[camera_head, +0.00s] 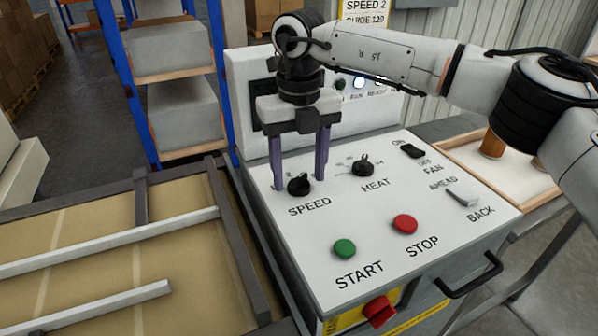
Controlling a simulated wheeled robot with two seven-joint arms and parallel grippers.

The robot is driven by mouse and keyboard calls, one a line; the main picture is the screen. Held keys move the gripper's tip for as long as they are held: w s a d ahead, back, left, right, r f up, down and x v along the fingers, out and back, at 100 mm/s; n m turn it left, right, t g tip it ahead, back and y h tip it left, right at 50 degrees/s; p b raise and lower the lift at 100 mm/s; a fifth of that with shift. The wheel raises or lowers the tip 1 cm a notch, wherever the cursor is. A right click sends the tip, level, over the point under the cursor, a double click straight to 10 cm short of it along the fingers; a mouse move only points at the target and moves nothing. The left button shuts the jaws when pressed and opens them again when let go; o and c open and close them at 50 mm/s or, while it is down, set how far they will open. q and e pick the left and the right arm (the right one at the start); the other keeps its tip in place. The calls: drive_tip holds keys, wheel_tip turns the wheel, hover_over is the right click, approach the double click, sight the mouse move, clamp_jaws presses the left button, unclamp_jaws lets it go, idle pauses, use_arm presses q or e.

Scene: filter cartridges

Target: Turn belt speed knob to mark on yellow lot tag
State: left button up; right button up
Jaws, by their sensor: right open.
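The black SPEED knob (298,184) stands at the back left of the white control panel. My right gripper (299,181) points down over it, with one purple finger on each side of the knob. The jaws are open, and I cannot tell whether either finger touches the knob. The marks around the knob are mostly hidden by the fingers. The yellow tag (363,14) at the top edge reads "SPEED 2" and "GUIDE 120"; its top is cut off. My left gripper is not in view.
On the panel are the HEAT knob (363,165), FAN switch (412,150), AHEAD/BACK lever (462,198), green START button (344,248) and red STOP button (405,224). A red switch (379,311) is on the front. A conveyor with rails (110,240) lies left, a wooden tray (455,150) right.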

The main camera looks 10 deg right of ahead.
drive_tip(key=shift+f, duration=0.45)
drive_tip(key=c, duration=1)
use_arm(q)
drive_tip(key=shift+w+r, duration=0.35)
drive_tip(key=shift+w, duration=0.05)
use_arm(e)
drive_tip(key=shift+c, duration=0.2)
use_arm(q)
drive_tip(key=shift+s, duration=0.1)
use_arm(e)
drive_tip(key=shift+n, duration=0.4)
drive_tip(key=shift+n+p, duration=0.45)
drive_tip(key=shift+n, duration=0.55)
drive_tip(key=n, duration=0.4)
drive_tip(key=shift+p, duration=0.4)
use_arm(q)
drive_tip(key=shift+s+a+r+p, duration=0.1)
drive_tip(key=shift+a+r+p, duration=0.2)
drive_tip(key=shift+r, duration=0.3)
use_arm(e)
drive_tip(key=shift+n, duration=2.5)
drive_tip(key=shift+w, duration=0.1)
